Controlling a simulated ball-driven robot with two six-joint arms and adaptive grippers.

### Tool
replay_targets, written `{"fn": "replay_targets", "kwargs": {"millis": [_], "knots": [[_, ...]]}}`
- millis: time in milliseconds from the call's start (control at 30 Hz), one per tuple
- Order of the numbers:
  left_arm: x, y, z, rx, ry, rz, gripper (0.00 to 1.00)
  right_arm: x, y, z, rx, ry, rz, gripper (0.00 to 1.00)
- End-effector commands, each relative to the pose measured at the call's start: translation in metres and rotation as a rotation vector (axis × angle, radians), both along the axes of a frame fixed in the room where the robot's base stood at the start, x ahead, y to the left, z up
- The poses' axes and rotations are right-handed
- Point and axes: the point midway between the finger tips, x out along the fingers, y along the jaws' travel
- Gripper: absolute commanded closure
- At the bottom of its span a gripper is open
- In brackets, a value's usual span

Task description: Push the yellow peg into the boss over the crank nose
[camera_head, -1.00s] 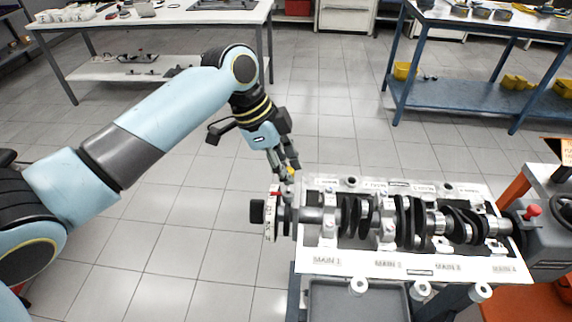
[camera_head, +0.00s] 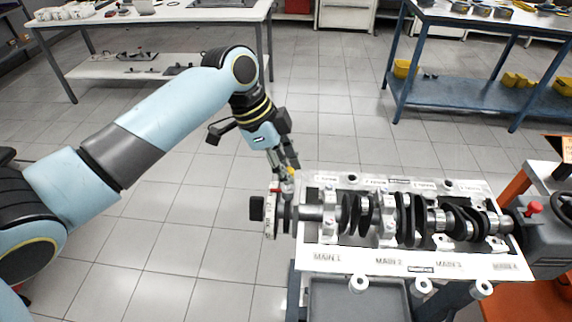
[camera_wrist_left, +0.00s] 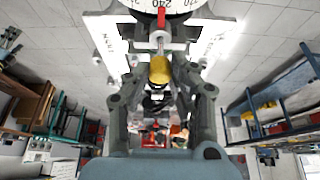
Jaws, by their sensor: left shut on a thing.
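The yellow peg (camera_wrist_left: 160,70) is between the fingers of my left gripper (camera_wrist_left: 160,84), which is shut on it. In the head view the left gripper (camera_head: 287,171) is at the left end of the engine block, above the crank nose (camera_head: 283,213). The peg shows there only as a small yellow spot (camera_head: 291,171). In the wrist view a pale boss (camera_wrist_left: 160,43) lies just beyond the peg, in line with it. I cannot tell how deep the peg sits in it. A red pointer (camera_wrist_left: 161,17) stands beyond, against the white degree dial (camera_wrist_left: 185,5).
The white engine block (camera_head: 345,265) with the crankshaft (camera_head: 405,218) lies right of the gripper. A grey tray (camera_head: 355,300) is below its front edge. A bench (camera_head: 150,17) and a blue shelf table (camera_head: 460,95) stand behind. The floor left of the block is clear.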

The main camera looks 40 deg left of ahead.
Motion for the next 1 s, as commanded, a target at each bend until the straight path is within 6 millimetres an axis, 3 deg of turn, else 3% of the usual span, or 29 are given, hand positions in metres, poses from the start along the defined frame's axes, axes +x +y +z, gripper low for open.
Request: {"fn": "replay_targets", "kwargs": {"millis": [1000], "knots": [[0.000, 0.000, -0.016, 0.000, 0.000, -0.001, 1.00, 0.000, 0.003, -0.009, 0.003, 0.000, -0.001, 0.19]]}}
